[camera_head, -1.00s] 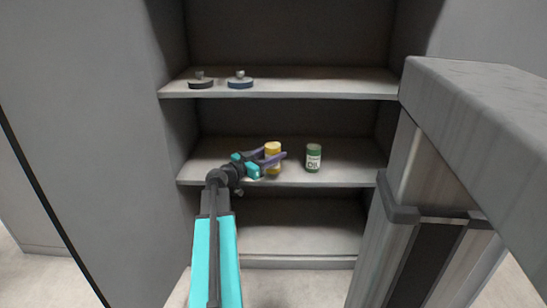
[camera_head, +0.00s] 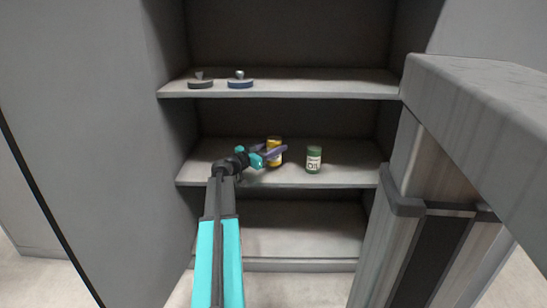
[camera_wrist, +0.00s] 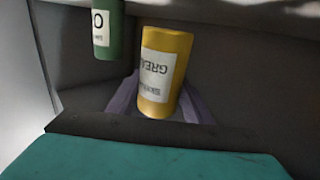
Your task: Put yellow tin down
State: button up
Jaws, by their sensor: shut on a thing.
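The yellow tin (camera_head: 275,148) is at the middle shelf (camera_head: 340,176), left of the green tin (camera_head: 314,160). My gripper (camera_head: 274,154) is shut on the yellow tin, with its purple fingers on either side of it. In the wrist view the yellow tin (camera_wrist: 163,72) shows a white label with upside-down lettering, "GREA", partly turned away. The green tin also shows in the wrist view (camera_wrist: 106,30), apart from the yellow one. The tin's base is partly hidden by my gripper, so I cannot tell if it touches the shelf.
The upper shelf (camera_head: 330,87) holds a dark round-based item (camera_head: 200,84) and a blue one (camera_head: 240,84). The middle shelf is clear to the right of the green tin. A grey slab (camera_head: 480,110) stands close at the right.

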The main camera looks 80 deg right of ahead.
jog(key=shift+f+b, duration=0.85)
jog(key=shift+f, duration=0.85)
jog(key=shift+f, duration=0.1)
jog(key=o, duration=1.3)
jog(key=shift+w+a, duration=0.15)
jog(key=shift+a, duration=0.1)
jog(key=p+v, duration=0.2)
jog(key=v, duration=0.9)
jog(key=shift+w+a+p, duration=0.2)
jog(key=shift+p, duration=0.2)
